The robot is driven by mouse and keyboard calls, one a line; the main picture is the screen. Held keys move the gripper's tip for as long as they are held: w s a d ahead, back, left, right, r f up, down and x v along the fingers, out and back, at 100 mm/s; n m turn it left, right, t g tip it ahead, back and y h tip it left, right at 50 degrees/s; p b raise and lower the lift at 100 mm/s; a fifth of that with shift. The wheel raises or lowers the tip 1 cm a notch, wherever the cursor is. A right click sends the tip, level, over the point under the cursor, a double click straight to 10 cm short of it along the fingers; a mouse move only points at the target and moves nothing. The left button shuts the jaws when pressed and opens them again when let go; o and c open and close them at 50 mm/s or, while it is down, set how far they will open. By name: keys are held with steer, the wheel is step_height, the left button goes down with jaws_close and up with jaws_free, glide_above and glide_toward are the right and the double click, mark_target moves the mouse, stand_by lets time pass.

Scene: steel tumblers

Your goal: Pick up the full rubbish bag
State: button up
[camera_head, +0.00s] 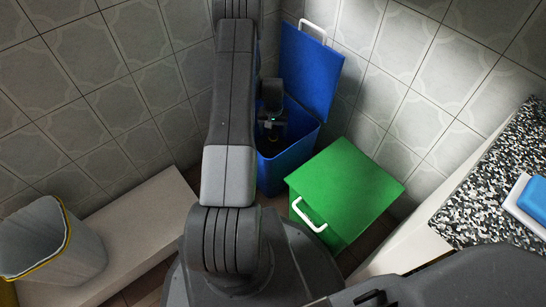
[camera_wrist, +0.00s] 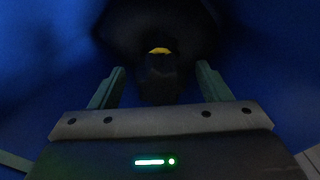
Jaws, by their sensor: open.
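A black rubbish bag (camera_wrist: 158,84) with a small yellow patch (camera_wrist: 159,50) at its top shows in the wrist view, inside the blue bin. Its outline is mostly lost in the dark. My gripper (camera_wrist: 160,76) is open, with one finger on each side of the bag's dark upper part. I cannot tell whether the fingers touch it. In the head view the blue bin (camera_head: 292,161) stands with its lid (camera_head: 309,72) raised against the back corner. My gripper (camera_head: 271,128) reaches down into its opening, and my arm hides the bin's left part.
A green bin (camera_head: 345,185) with a white handle and closed lid stands close right of the blue one. A speckled counter (camera_head: 490,195) is at right, holding a blue-and-white object (camera_head: 530,197). A grey, yellow-rimmed bin (camera_head: 45,245) stands left by a pale ledge (camera_head: 140,230). Tiled walls close behind.

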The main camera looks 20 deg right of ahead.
jaws_close()
steer(key=shift+r, duration=0.1)
stand_by(0.3)
